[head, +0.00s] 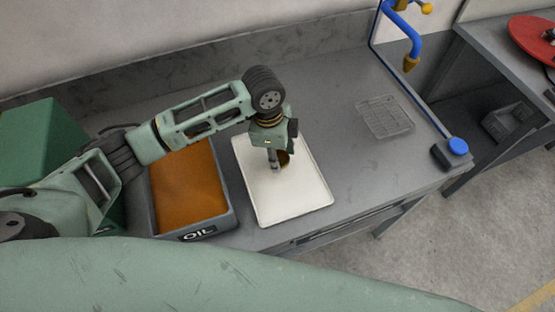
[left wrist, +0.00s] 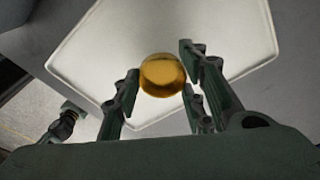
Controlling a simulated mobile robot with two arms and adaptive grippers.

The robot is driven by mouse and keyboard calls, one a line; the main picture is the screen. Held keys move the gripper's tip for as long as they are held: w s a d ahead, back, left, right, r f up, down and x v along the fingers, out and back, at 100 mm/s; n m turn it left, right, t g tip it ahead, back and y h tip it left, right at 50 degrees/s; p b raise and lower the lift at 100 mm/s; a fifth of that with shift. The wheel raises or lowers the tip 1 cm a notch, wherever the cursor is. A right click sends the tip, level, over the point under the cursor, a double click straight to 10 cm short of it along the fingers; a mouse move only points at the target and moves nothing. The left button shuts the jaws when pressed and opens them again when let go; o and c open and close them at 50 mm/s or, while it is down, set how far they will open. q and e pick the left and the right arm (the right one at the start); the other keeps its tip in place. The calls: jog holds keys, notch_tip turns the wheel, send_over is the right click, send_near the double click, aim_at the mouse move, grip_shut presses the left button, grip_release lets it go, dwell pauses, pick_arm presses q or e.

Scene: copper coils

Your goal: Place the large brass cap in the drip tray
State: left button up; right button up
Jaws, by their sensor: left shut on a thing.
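The brass cap (left wrist: 162,76) is a round golden piece between the fingers of my left gripper (left wrist: 160,88) in the left wrist view. In the head view my left gripper (head: 277,162) points down over the white drip tray (head: 310,196), and the cap (head: 284,158) shows partly behind its fingers. The gripper is shut on the cap. The tray also fills much of the left wrist view (left wrist: 110,55). I cannot tell whether the cap touches the tray floor. My right gripper is not in view.
A grey bin of orange-brown oil (head: 188,185) labelled OIL stands left of the tray. A wire rack (head: 385,117) lies on the bench to the right, near a blue tap (head: 405,28). A green box (head: 40,145) is at the left. Bare bench lies between tray and rack.

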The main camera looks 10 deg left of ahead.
pick_arm(q)
notch_tip(320, 180, down, 3)
jog(key=shift+f+p, duration=0.15)
jog(key=shift+p, duration=0.3)
jog(key=shift+f, duration=0.15)
jog(key=o, duration=1.2)
jog(key=shift+f, duration=0.1)
jog(key=r, duration=0.4)
jog(key=a+r+b, duration=0.1)
jog(key=r, duration=0.7)
jog(key=shift+s+a+r+b, duration=0.1)
jog(key=shift+a+b, duration=0.1)
jog(key=shift+b, duration=0.2)
jog(key=shift+s, duration=0.1)
